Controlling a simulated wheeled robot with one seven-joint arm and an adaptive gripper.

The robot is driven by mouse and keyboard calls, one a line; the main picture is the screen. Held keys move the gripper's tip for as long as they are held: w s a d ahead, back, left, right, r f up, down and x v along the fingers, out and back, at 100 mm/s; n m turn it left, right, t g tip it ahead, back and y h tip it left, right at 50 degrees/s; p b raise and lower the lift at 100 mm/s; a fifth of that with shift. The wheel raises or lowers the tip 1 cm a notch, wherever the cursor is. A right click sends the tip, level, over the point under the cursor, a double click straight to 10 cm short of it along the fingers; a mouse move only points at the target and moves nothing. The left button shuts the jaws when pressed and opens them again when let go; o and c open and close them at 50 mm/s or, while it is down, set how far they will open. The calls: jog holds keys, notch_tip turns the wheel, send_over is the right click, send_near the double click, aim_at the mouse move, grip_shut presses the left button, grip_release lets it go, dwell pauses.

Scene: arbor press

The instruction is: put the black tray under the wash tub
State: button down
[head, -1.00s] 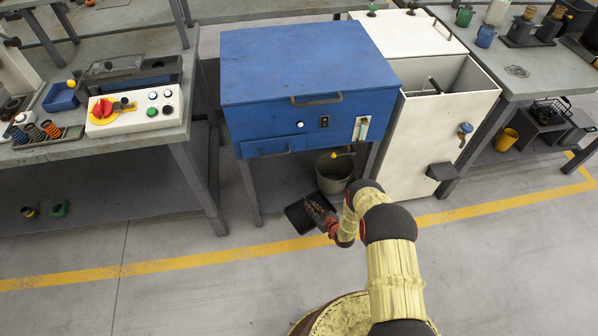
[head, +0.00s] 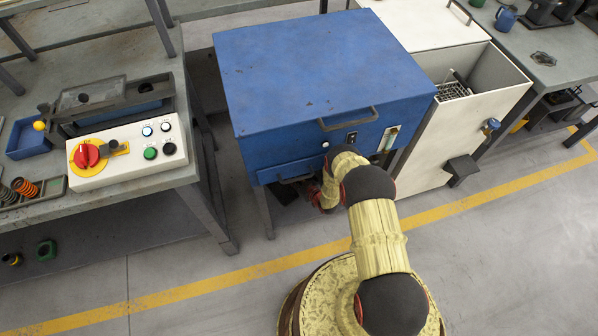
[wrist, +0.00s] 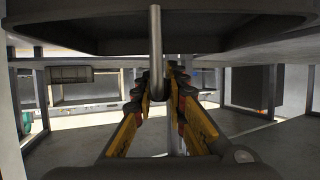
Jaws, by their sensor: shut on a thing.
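The blue wash tub (head: 310,70) stands on legs in the middle of the head view, with a shallow drawer front along its lower edge. My gripper (head: 312,190) is low at the tub's front, just below the drawer and partly hidden by my arm. In the wrist view its yellow-sided fingers (wrist: 163,82) close together around the lower end of a metal rod. A broad dark shape with a rounded rim, seemingly the black tray (wrist: 80,38), spans the top of that view behind the rod. In the head view the tray is mostly hidden.
A grey bench (head: 40,215) with a control box (head: 128,152) stands on the left. Tub legs and open space show in the wrist view. The floor in front, crossed by a yellow line (head: 200,284), is clear.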

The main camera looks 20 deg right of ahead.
notch_tip(320, 180, down, 10)
jog(key=b, duration=0.4)
jog(key=shift+w+r, duration=0.1)
jog(key=shift+r, duration=0.05)
jog(key=c, duration=1.8)
grip_release()
jog(key=shift+c, duration=0.2)
jog(key=shift+o, duration=0.2)
jog(key=shift+r, duration=0.1)
jog(key=p+v, duration=0.4)
jog(key=v, duration=0.8)
